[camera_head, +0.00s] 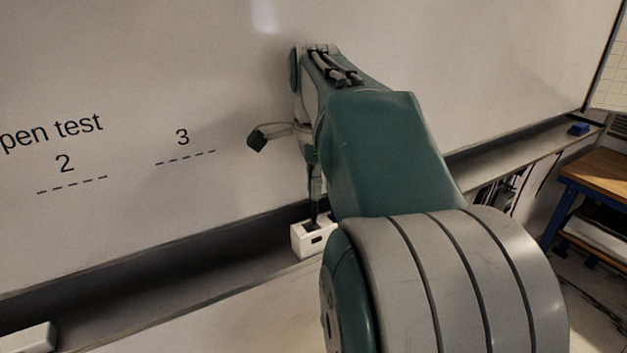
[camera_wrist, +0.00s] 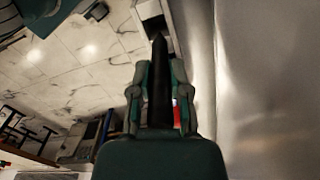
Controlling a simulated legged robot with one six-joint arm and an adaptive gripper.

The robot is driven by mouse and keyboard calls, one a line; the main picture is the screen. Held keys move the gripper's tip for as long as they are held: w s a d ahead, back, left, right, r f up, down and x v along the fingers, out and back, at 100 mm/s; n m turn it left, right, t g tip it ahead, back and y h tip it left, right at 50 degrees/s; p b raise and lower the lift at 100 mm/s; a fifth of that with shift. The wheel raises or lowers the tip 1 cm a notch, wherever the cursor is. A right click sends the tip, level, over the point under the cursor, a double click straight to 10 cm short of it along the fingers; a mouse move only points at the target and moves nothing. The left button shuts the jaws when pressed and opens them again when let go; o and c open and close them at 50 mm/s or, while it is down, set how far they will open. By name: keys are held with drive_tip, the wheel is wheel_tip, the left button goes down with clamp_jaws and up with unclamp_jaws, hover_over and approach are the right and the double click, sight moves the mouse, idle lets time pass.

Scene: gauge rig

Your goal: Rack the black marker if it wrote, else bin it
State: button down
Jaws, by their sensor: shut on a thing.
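My gripper is shut on the black marker (camera_wrist: 160,85), which points away from the palm between the two fingers in the wrist view (camera_wrist: 160,98). In the head view my gripper (camera_head: 315,182) hangs in front of the whiteboard, partly hidden by my arm. A dark, thin end, likely the marker (camera_head: 314,212), reaches down to a white holder (camera_head: 304,243) with dark openings on the board's ledge. I cannot tell whether the tip is inside it. The whiteboard (camera_head: 200,60) shows "pen test" and dashed lines numbered 2 and 3, with no stroke visible on either. No bin is clearly visible.
The dark ledge (camera_head: 180,280) runs along the board's foot. A white block (camera_head: 28,338) lies at lower left, and a small blue object (camera_head: 578,129) sits at the ledge's right end. A wooden-topped bench (camera_head: 605,172) stands at right.

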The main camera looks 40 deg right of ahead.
drive_tip(key=shift+f, duration=0.9)
